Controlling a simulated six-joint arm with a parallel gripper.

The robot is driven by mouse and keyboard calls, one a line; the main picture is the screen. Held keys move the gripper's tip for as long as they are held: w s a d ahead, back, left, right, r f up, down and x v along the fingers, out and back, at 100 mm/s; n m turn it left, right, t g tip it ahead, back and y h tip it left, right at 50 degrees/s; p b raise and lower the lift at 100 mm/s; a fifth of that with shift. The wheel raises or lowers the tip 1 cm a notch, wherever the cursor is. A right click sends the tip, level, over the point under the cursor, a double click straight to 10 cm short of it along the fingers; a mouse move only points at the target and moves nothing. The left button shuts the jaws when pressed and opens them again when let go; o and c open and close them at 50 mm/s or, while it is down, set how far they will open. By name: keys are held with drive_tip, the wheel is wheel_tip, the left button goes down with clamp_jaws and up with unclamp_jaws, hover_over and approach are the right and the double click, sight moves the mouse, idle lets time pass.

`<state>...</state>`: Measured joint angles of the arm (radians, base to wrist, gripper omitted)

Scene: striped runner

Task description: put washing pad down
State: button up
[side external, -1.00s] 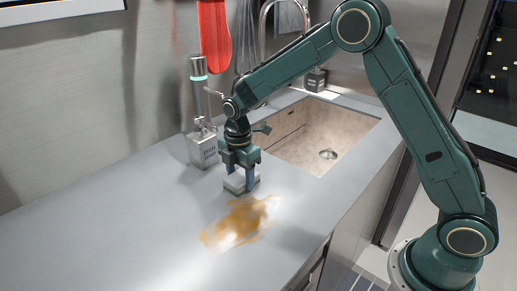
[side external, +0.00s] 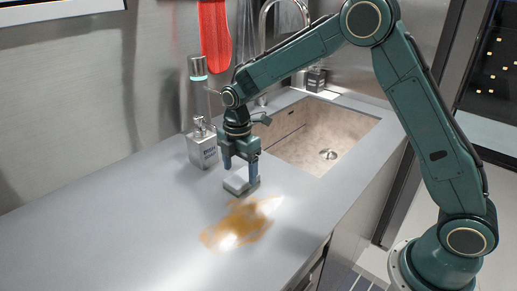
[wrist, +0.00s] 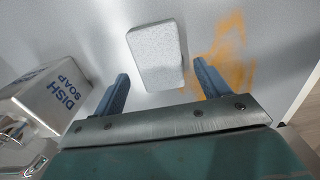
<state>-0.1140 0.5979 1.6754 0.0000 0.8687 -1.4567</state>
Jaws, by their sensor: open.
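The washing pad (side external: 237,184) is a small block, pale on top with a darker lower layer. It lies flat on the grey counter, just behind an orange-brown smear (side external: 236,226). In the wrist view the pad (wrist: 155,55) lies between and a little beyond my fingertips, with a gap on each side. My gripper (side external: 240,169) is open and empty, close above the pad. In the wrist view my gripper (wrist: 161,73) shows both blue fingers spread apart, and the smear (wrist: 229,55) is beyond the right finger.
A dish soap bottle (side external: 203,150) stands close behind my gripper; it also shows in the wrist view (wrist: 50,97). A sink (side external: 318,137) with a faucet (side external: 264,30) is at the right. A red mitt (side external: 214,38) hangs on the wall. The counter's left side is clear.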

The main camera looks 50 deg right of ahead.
sight(240, 177)
wheel_tip(240, 177, up, 9)
drive_tip(key=shift+r, duration=0.2)
idle(0.3)
idle(0.4)
drive_tip(key=s+d+r+m+t, duration=0.2)
drive_tip(key=s+r+m, duration=0.3)
drive_tip(key=s, duration=0.3)
drive_tip(key=s+d+r+m+t, duration=0.1)
drive_tip(key=s+d+r+m, duration=0.1)
drive_tip(key=s+r+m, duration=0.35)
drive_tip(key=s+f+m+t, duration=0.1)
drive_tip(key=s+m, duration=0.2)
drive_tip(key=s, duration=0.5)
drive_tip(key=s+d+f+m+t, duration=0.1)
drive_tip(key=s+m, duration=0.3)
drive_tip(key=s, duration=0.5)
drive_tip(key=shift+d+t, duration=0.3)
drive_tip(key=shift+m, duration=0.25)
